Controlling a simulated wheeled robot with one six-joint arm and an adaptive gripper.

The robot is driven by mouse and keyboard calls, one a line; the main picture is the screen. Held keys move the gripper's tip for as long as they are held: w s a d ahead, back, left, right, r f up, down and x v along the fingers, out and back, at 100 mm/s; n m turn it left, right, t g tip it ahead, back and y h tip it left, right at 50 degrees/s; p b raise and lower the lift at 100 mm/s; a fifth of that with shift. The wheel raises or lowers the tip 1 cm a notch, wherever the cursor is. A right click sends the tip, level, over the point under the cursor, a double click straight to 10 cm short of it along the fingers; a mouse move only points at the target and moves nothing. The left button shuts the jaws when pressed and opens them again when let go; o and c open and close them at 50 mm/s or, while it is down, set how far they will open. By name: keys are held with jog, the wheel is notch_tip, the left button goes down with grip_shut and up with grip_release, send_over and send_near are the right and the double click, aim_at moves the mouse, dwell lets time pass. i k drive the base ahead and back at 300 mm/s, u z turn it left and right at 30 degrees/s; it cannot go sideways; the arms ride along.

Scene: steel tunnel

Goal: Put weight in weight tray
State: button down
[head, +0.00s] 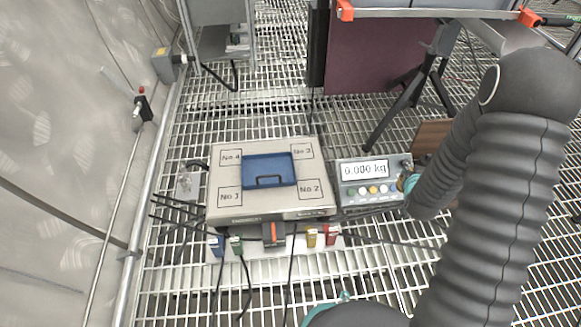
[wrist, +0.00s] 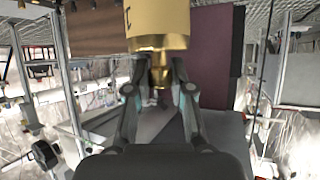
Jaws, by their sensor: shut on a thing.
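The blue weight tray (head: 250,160) lies on the steel scale plate (head: 225,205), among corner squares marked No 1 to No 4. No weight shows in it. A brass weight (wrist: 158,20) fills the top of the wrist view, with its narrow knob pointing towards my gripper (wrist: 160,82). My gripper is shut on that knob. The weight's far end is cut off by the picture edge. In the head view my arm hides the gripper and the weight, to the right of the scale.
A display unit (head: 365,192) reading 0.000 kg stands just right of the scale. A brown wooden thing (head: 430,134) is partly hidden behind my arm. Cables and coloured clips (head: 311,237) lie before the scale. A table with a maroon panel (head: 368,60) stands behind.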

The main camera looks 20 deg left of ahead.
aim_at(268, 172)
jog(key=z, duration=0.05)
jog(key=i, duration=0.4)
jog(key=u, duration=2)
